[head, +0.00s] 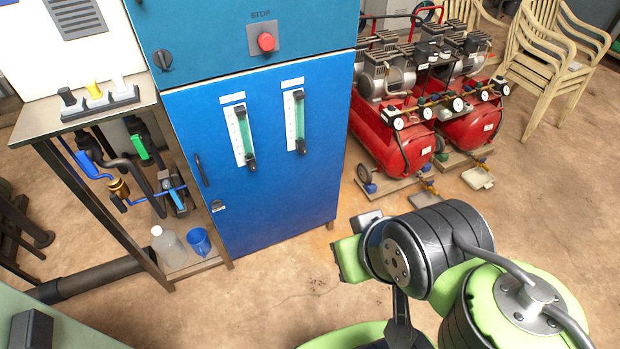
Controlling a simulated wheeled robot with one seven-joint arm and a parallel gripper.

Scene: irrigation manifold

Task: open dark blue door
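The blue door (262,190) is the large lower front panel of the cabinet, and it looks shut. A dark vertical handle (201,170) sits near its left edge, with a small silver latch (218,206) below it. Two flow gauges with green tubes, one left (241,136) and one right (295,122), are mounted on its upper part. My folded arm is at the lower right, in front of the cabinet and apart from the door. The fingers of my gripper cannot be made out.
Above the door is a lighter blue panel with a red stop button (266,42) and a black knob (162,61). A metal bench (40,122) with pipes, a bottle (168,245) and a blue cup (199,241) stands left. Red compressors (392,140) stand right. Floor in front is clear.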

